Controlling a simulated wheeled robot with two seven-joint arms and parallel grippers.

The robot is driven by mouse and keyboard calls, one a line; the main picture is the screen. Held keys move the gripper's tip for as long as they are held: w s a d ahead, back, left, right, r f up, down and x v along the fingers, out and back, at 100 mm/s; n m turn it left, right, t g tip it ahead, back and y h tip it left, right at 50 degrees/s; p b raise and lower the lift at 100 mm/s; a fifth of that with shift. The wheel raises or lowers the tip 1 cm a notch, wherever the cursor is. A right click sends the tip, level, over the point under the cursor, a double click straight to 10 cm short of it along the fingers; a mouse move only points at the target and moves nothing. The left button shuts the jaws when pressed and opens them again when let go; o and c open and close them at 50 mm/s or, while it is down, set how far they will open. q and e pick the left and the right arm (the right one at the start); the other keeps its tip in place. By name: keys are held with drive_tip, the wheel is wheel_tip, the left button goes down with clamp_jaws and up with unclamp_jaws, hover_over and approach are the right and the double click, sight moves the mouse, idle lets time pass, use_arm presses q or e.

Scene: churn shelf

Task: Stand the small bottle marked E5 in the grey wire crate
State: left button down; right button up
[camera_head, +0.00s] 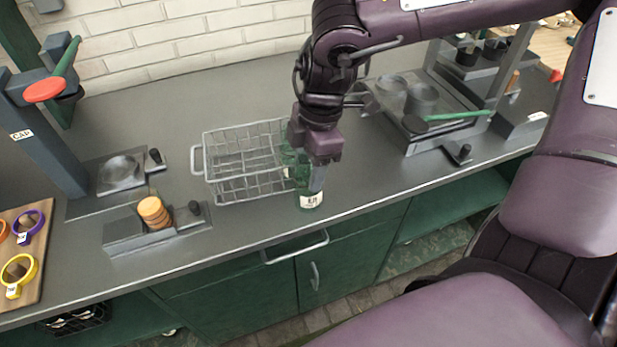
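The grey wire crate (226,187) stands on the dark counter, its wire compartments open at the top. A green bottle (311,201) with a pale label is upright just right of the crate, near the counter's front edge. I cannot read its label for sure. My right gripper (314,178) points down over this bottle with a finger against its upper part. The gripper hides the bottle's top, and I cannot tell whether it is closed on it. More green glass (288,156) shows behind the gripper at the crate's right end, partly hidden. My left gripper is out of view.
A capping stand (45,140) with a red-ended lever is at the left. A block with stacked orange discs (154,212) is left of the crate. A board with coloured rings (22,255) lies far left. A device with a green lever (450,121) is at the right.

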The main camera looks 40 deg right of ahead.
drive_tip(key=c, duration=0.4)
drive_tip(key=shift+r+p, duration=0.35)
drive_tip(key=shift+r, duration=0.25)
drive_tip(key=c, duration=0.6)
drive_tip(key=shift+r+p, duration=0.45)
drive_tip(key=shift+r, duration=0.45)
drive_tip(key=shift+c, duration=0.4)
